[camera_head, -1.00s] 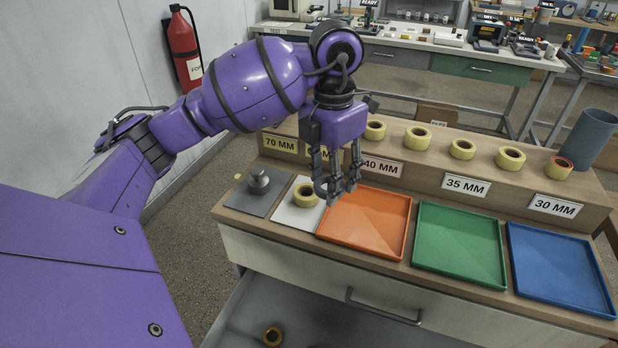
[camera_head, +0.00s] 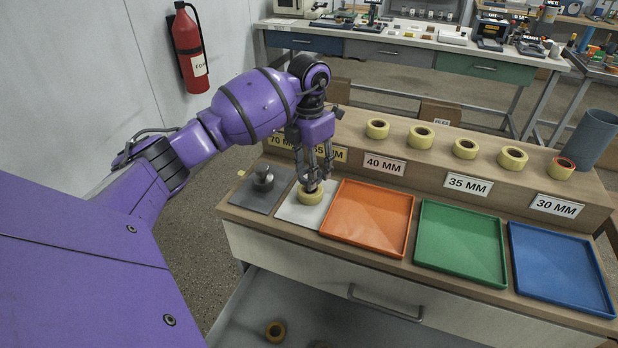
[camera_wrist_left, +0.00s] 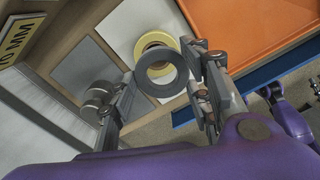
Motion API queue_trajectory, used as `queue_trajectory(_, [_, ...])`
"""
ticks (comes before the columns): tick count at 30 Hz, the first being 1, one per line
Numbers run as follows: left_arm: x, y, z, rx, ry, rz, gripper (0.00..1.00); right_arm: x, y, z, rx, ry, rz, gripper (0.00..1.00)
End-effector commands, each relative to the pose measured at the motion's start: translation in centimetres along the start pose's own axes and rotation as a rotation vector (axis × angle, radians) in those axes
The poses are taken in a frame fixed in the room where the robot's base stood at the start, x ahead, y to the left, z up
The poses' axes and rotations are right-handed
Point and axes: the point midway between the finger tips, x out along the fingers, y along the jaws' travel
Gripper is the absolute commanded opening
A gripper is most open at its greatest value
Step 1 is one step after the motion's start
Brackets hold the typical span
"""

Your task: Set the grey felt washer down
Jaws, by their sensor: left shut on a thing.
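The grey felt washer (camera_wrist_left: 162,90) is a dark flat ring, held between both fingers of my left gripper (camera_wrist_left: 165,85) in the left wrist view. In the head view my left gripper (camera_head: 313,184) points down right over a yellow tape roll (camera_head: 312,198) on a white mat (camera_head: 294,213); the washer is hardly visible there. In the wrist view the roll (camera_wrist_left: 150,40) shows partly behind the washer, offset from it. I cannot tell whether they touch.
Orange (camera_head: 368,217), green (camera_head: 459,242) and blue (camera_head: 561,268) empty trays lie to the right. Several tape rolls line the shelf (camera_head: 420,162) behind. An open drawer below holds a roll (camera_head: 275,331).

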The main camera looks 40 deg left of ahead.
Motion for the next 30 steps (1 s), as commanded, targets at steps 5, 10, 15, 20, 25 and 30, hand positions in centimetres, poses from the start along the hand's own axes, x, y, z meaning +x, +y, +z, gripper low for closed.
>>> queue_trajectory(5, [2.6, 0.1, 0.0, -0.001, 0.002, -0.002, 0.31, 0.1, -0.1, -0.6, -0.001, 0.010, -0.001, 0.40])
queue_trajectory(10, [3.2, 0.1, 0.1, 0.000, 0.000, 0.000, 0.31, 0.1, 0.0, -0.6, 0.000, 0.009, -0.001, 0.40])
queue_trajectory(15, [3.3, 0.2, 0.0, 0.000, 0.001, 0.001, 0.31, -0.1, 0.0, -0.1, 0.001, 0.002, 0.000, 0.40])
queue_trajectory(20, [3.9, 0.2, 0.0, 0.000, 0.001, 0.001, 0.31, -0.2, 0.1, 0.7, 0.001, -0.011, 0.002, 0.40])
queue_trajectory(25, [4.4, 0.2, 0.0, -0.001, 0.002, 0.001, 0.31, -0.2, 0.1, 1.2, 0.001, -0.019, 0.003, 0.40])
queue_trajectory(30, [4.2, 0.2, 0.1, -0.001, 0.000, 0.001, 0.64, -0.2, 0.1, 1.0, 0.002, -0.016, 0.003, 0.40])
